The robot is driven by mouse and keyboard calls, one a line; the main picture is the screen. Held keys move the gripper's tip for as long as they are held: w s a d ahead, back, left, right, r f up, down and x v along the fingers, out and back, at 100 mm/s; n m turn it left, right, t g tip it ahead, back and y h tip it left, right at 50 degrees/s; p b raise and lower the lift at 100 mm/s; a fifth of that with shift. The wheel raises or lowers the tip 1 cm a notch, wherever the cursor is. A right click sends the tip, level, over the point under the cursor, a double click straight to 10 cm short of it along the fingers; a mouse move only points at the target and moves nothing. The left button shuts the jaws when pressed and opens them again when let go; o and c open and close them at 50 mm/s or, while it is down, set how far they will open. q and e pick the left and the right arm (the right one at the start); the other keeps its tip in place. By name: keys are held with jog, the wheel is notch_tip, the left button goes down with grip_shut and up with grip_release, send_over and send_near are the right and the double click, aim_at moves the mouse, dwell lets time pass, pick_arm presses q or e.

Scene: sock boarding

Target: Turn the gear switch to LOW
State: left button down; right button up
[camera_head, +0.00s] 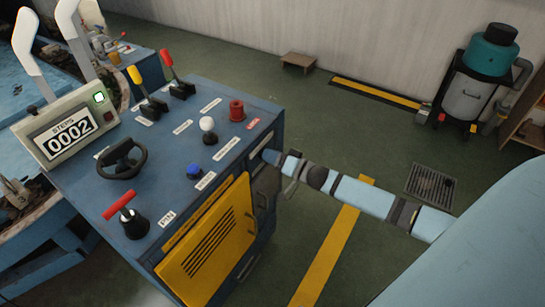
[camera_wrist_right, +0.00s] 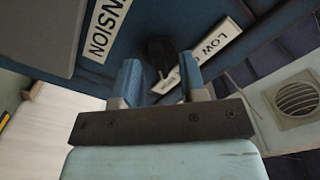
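In the right wrist view, a small black switch (camera_wrist_right: 160,50) sits on a dark blue panel beside a white label reading LOW (camera_wrist_right: 212,44). Which way the switch is set is too dark to tell. My right gripper (camera_wrist_right: 158,64) is open, its two blue fingers spread on either side of the switch, with a gap between them. I cannot tell whether they touch it. In the head view, my right gripper (camera_head: 268,157) is at the right side of the blue console (camera_head: 82,190); the switch is hidden there. My left gripper is not in view.
The console top carries a yellow lever (camera_head: 136,75), a red lever (camera_head: 167,62), a white knob (camera_head: 207,124), a red button (camera_head: 237,110), a black wheel (camera_head: 121,158) and a red-handled valve (camera_head: 120,206). A yellow vented door (camera_head: 209,244) is on its front.

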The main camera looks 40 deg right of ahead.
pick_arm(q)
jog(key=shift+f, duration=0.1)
pick_arm(e)
jog(key=shift+c, duration=0.4)
grip_shut()
pick_arm(q)
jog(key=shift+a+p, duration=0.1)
jog(key=shift+p, duration=0.2)
pick_arm(e)
jog(key=shift+r+n, duration=0.1)
jog(key=shift+n, duration=0.2)
pick_arm(q)
jog(key=p, duration=0.2)
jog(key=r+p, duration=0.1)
jog(key=p, duration=0.1)
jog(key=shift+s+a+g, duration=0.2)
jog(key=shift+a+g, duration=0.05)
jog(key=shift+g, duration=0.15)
pick_arm(e)
jog(key=n, duration=1.7)
jog(key=shift+s+a, duration=0.15)
jog(key=shift+a, duration=0.2)
